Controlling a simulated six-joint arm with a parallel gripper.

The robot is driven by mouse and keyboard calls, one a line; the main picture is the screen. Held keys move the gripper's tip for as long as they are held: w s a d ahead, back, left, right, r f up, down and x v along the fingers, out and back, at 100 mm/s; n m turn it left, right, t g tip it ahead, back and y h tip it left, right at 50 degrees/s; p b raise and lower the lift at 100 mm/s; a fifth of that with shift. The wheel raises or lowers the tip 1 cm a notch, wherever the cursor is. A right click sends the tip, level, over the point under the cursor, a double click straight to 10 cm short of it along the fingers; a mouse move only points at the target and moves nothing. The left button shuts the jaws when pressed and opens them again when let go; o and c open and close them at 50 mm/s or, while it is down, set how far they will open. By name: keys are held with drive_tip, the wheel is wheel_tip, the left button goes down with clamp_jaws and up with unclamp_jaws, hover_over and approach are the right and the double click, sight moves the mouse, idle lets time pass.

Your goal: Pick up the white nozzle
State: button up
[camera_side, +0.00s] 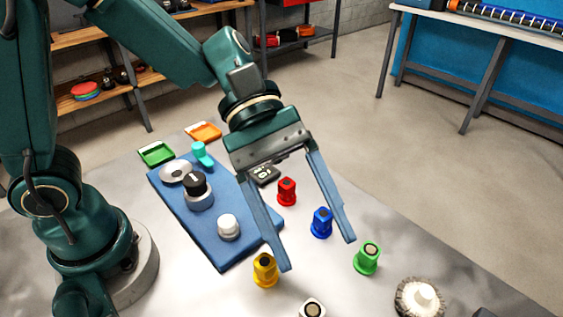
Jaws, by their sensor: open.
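The white nozzle (312,309) stands on the grey table at the bottom edge of the picture. It shows a dark round opening on top, and its lower part is cut off by the frame. My gripper (318,255) is open and empty, its two long blue-grey fingers spread wide and pointing down. The fingertips appear above and behind the white nozzle in the picture. The left fingertip overlaps the view near the yellow nozzle (264,270); whether it touches cannot be told. The blue nozzle (321,223) shows between the fingers, near the right one.
A red nozzle (287,191) and a green nozzle (367,258) stand nearby. A round bristle brush (420,298) lies at the lower right. A blue mat (222,257) at left bears a white knob (228,227) and dark and metal parts. Green (156,153) and orange (204,131) trays lie behind.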

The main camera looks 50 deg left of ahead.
sight(310, 307)
drive_tip(key=d+f+n+g, duration=0.1)
drive_tip(key=f, duration=0.2)
drive_tip(key=d+f+n, duration=0.1)
drive_tip(key=f, duration=0.2)
drive_tip(key=s+d+f+n+g, duration=0.1)
drive_tip(key=f, duration=0.2)
drive_tip(key=shift+f+g+h, duration=0.3)
drive_tip(key=shift+f, duration=1.15)
wheel_tip(310, 307, down, 2)
drive_tip(key=shift+f, duration=0.1)
drive_tip(key=shift+x, duration=1.15)
drive_tip(key=shift+s+d+f, duration=0.1)
drive_tip(key=shift+d+f, duration=0.05)
drive_tip(key=shift+d, duration=0.25)
clamp_jaws()
